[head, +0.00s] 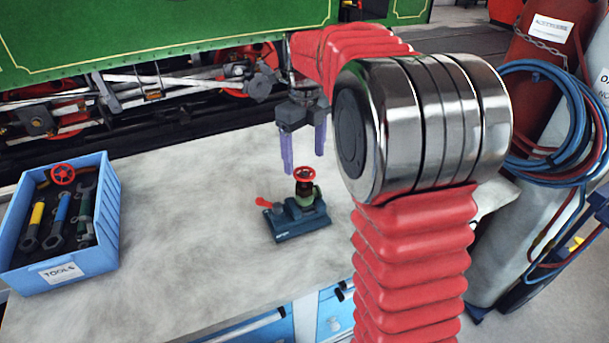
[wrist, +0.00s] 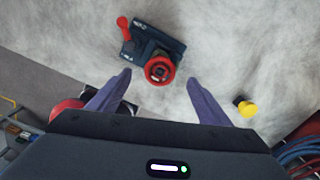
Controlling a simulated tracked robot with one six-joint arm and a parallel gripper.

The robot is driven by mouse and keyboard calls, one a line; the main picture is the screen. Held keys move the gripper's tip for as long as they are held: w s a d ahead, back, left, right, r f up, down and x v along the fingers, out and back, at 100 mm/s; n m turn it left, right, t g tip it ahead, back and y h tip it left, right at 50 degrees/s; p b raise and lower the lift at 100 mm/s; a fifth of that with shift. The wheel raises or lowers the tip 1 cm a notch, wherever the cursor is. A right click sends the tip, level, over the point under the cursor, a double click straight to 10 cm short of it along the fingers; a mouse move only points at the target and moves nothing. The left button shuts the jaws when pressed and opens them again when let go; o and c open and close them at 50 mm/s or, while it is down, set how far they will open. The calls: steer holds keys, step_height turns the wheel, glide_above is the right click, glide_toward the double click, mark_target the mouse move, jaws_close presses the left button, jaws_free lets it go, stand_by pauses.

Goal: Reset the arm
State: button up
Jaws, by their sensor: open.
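My gripper (head: 303,150) hangs from my arm above the workbench (head: 190,240), its two purple fingers pointing down, apart and with nothing between them. It also shows open in the wrist view (wrist: 160,95). A dark blue-grey vice (head: 297,220) with a red lever stands on the bench just below the fingers. A red handwheel (head: 305,174) sits on top of a dark, greenish fitting at the vice. In the wrist view the red wheel (wrist: 160,69) lies ahead of the gap between the fingers, apart from them, beside the vice body (wrist: 152,45).
A blue tool box (head: 100,262) with several wrenches and a red handwheel (head: 62,174) stands at the bench's left. A green steam tram (head: 130,30) is behind. Gas cylinders with hoses (head: 545,110) stand at right. A yellow knob (wrist: 247,109) shows in the wrist view. The bench's middle left is clear.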

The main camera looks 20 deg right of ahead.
stand_by(0.5)
steer(key=shift+s+a+r+n, duration=0.25)
steer(key=shift+s+r+n, duration=0.05)
steer(key=shift+n, duration=0.1)
steer(key=s+a+r+n+t, duration=0.35)
steer(key=s+a+n, duration=0.35)
steer(key=s+n, duration=0.55)
steer(key=s+a+f+n+t, duration=0.1)
steer(key=s+a+n, duration=0.1)
steer(key=s+n, duration=0.4)
steer(key=s+a+f+n+t, duration=0.1)
steer(key=s+n, duration=0.5)
steer(key=n, duration=0.7)
steer(key=shift+a+f, duration=0.45)
steer(key=shift+a, duration=0.15)
steer(key=shift+c, duration=0.4)
